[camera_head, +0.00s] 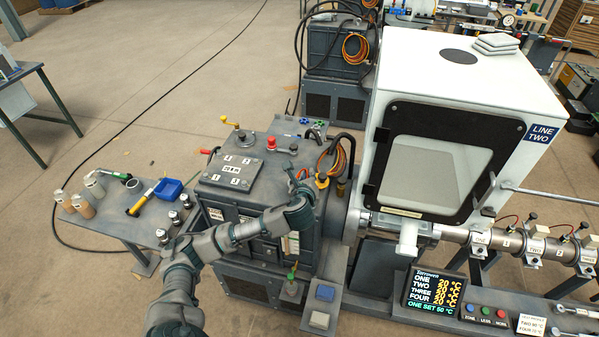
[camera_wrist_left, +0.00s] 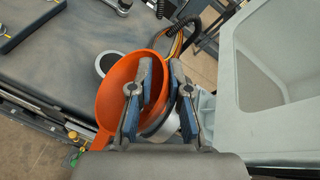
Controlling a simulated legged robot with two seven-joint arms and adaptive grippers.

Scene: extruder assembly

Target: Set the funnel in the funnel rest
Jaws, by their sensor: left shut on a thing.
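The orange funnel (camera_wrist_left: 112,92) shows in the left wrist view, its wide bowl tilted to the left of the fingers. My left gripper (camera_wrist_left: 160,85) is shut on its rim, with one blue-padded finger inside the bowl. In the head view my left gripper (camera_head: 299,187) is above the right side of the grey cabinet; the funnel cannot be made out there. A pale ring with a dark opening (camera_wrist_left: 105,62) sits beyond the funnel on a grey surface; I cannot tell whether it is the funnel rest. My right gripper is not in view.
The white LINE TWO housing (camera_head: 470,75) stands right of the left gripper. Orange cables (camera_head: 334,160) and a black hose are close by.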

